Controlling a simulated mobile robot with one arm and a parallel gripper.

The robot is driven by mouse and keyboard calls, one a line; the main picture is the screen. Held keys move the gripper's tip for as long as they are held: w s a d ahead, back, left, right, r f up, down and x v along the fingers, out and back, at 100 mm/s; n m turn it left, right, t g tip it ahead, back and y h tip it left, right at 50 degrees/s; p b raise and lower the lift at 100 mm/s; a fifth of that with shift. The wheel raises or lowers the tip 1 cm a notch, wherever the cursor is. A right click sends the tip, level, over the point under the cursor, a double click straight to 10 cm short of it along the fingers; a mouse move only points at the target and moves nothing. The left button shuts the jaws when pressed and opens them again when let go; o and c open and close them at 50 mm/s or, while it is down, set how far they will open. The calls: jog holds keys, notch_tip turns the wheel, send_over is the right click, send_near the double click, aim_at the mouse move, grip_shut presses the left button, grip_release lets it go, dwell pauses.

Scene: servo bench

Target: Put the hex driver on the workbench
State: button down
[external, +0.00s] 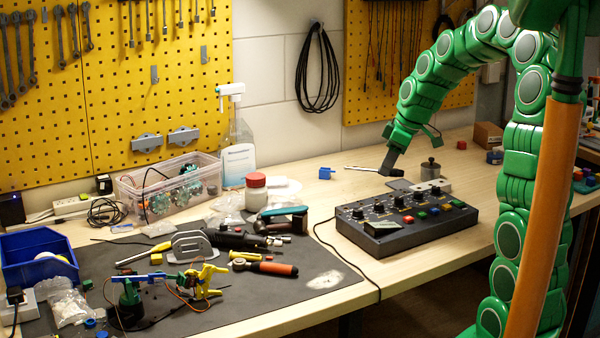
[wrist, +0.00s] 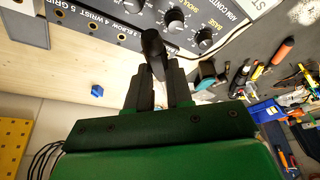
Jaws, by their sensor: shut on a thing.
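My gripper (external: 391,160) is above the workbench (external: 345,145), behind the control box. It is shut on the hex driver (external: 365,169), whose thin grey shaft points left in the external view. In the wrist view, the driver's black handle (wrist: 152,45) sits between the two dark fingers of my gripper (wrist: 159,70). The fingers hide part of the driver. It appears to be held a little above the bench; I cannot tell the exact gap.
A control box (external: 405,218) with knobs and coloured buttons stands just in front. A small blue block (external: 325,173) lies left of the driver. A dark mat (external: 305,255) with tools covers the left front. Bare wood shows behind the box.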

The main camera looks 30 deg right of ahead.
jog(key=s+d+m, duration=0.1)
jog(key=s+d, duration=0.5)
jog(key=d, duration=0.3)
jog(key=s+d+m+h, duration=0.1)
jog(key=s+d+m, duration=0.1)
jog(key=s+d, duration=0.45)
jog(key=s+d+m, duration=0.1)
jog(key=s+d, duration=0.3)
jog(key=d, duration=0.6)
send_near(484, 200)
jog(key=shift+w+a+f+t, duration=0.1)
jog(key=shift+a+f+t, duration=0.15)
jog(key=shift+a, duration=0.35)
jog(key=shift+a+f+t, duration=0.15)
jog(key=shift+a+f, duration=0.15)
jog(key=shift+a, duration=0.3)
jog(key=shift+w+d+f, duration=0.45)
jog(key=shift+w+f, duration=0.1)
jog(key=shift+f, duration=1.85)
jog(key=shift+f, duration=0.1)
jog(key=c, duration=1)
grip_release()
